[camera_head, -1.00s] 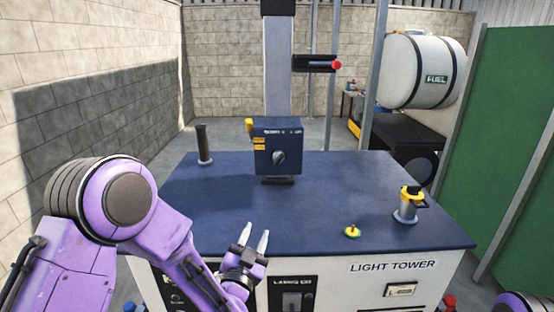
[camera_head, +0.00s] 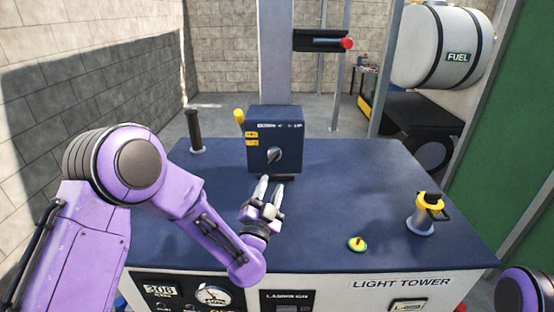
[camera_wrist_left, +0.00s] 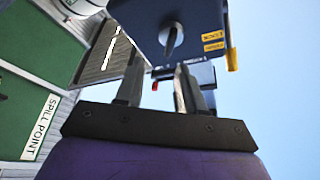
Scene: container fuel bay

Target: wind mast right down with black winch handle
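The blue winch box (camera_head: 260,125) stands on the blue top of the light tower, in front of the grey mast (camera_head: 276,55). A dark knob-like handle (camera_head: 273,155) is on its front face and a yellow grip (camera_head: 239,116) on its left side. The box (camera_wrist_left: 165,12), dark handle (camera_wrist_left: 173,40) and yellow grip (camera_wrist_left: 232,60) also show in the left wrist view. My left gripper (camera_head: 268,187) is open and empty, just below and in front of the box, fingers pointing up at it. The fingers (camera_wrist_left: 160,82) are apart. My right gripper is out of view.
A dark upright cylinder (camera_head: 194,128) stands at the back left of the top. A black bar with a red end (camera_head: 320,41) sticks out by the mast. The middle right is clear.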

